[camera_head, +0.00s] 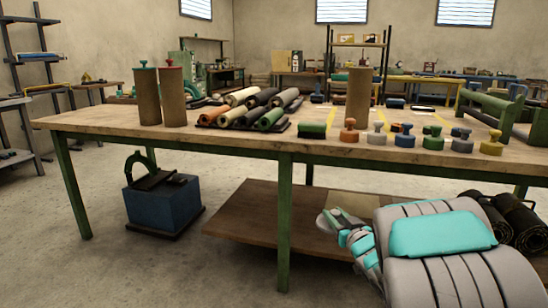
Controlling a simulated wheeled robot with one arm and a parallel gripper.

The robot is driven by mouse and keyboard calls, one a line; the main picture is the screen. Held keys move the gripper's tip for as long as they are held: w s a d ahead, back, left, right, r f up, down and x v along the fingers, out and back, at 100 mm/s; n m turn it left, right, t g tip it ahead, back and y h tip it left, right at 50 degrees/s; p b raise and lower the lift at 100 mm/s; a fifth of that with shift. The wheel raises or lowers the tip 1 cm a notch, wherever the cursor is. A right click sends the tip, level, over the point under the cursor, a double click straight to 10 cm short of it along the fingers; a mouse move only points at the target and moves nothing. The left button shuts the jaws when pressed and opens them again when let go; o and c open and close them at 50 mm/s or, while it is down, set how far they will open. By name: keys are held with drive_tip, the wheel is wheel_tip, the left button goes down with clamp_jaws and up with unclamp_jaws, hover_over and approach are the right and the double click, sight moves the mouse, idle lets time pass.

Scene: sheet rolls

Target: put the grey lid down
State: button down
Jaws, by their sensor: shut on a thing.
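My gripper (338,222) is low at the right of centre, in front of the table and below its top. It is small and partly hidden by my own arm. It is shut, and a pale grey rounded piece at its tip looks like the grey lid (326,222), though its outline is hard to tell from the gripper. On the table (230,137), a light grey knobbed piece (377,134) stands in a row at the front edge, between an orange one (349,131) and a blue one (405,136).
Green (433,138), slate (462,141) and yellow (492,143) knobbed pieces continue the row. Two capped tubes (148,97) stand at left, near a rack of rolls (240,118). A brown tube (358,92) stands behind the row. A blue box (162,203) sits below. The front left tabletop is clear.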

sight(329, 226)
drive_tip(key=shift+s+a+f+n+y, duration=0.2)
drive_tip(key=shift+s+a+f, duration=0.15)
drive_tip(key=shift+s+a, duration=0.2)
drive_tip(key=shift+s+a+f+n+y, duration=0.1)
drive_tip(key=shift+s+a+f+y, duration=0.15)
drive_tip(key=shift+s+a, duration=0.3)
drive_tip(key=shift+f, duration=0.1)
